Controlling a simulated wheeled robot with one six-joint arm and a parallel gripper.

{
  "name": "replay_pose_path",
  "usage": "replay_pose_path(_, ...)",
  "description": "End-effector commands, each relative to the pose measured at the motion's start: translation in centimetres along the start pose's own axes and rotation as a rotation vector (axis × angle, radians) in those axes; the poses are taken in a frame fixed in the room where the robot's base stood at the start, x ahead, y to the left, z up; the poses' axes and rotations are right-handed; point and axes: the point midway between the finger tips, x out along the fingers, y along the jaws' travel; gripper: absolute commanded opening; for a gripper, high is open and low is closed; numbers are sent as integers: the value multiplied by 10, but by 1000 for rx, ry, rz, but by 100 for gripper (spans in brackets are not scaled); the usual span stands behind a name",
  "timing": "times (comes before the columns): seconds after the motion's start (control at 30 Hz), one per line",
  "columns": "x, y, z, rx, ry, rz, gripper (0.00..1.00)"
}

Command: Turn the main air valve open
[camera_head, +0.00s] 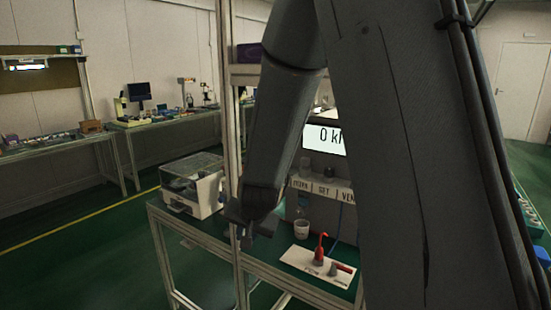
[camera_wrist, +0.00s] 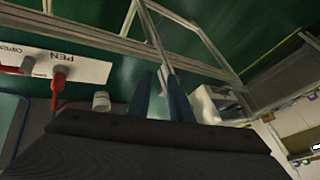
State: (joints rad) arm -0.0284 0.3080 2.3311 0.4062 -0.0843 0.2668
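A white plate (camera_head: 297,258) lies on the bench to the right of my gripper in the head view. It bears two red-handled valves on grey bases: one handle (camera_head: 321,246) stands up, the other (camera_head: 343,267) lies low. Which one is the main air valve, I cannot tell. In the wrist view the plate (camera_wrist: 88,68) is at the upper left, with partly readable "OPEN" lettering and a red valve (camera_wrist: 59,79). My gripper (camera_head: 248,236) hangs left of the plate, apart from it. Its two fingers (camera_wrist: 161,97) show apart and empty in the wrist view.
A white cup (camera_head: 301,229) stands behind the plate. A white box machine (camera_head: 192,185) is at the bench's left end. A metal bench post (camera_head: 233,120) rises close to my gripper. A display (camera_head: 325,138) is behind; my arm hides much of the right.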

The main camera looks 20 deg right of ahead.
Motion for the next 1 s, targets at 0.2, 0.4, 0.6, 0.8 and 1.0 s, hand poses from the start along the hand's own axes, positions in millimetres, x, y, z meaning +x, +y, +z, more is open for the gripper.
replay_pose_path(0.2,2,-35,-110,402,402,-64,18)
replay_pose_path(0.4,-15,-23,-172,662,745,-98,18)
replay_pose_path(0.6,-33,-8,-192,774,942,-115,18)
replay_pose_path(0.8,-30,-2,-206,795,983,-119,18)
replay_pose_path(1.0,-13,6,-229,794,981,-117,18)
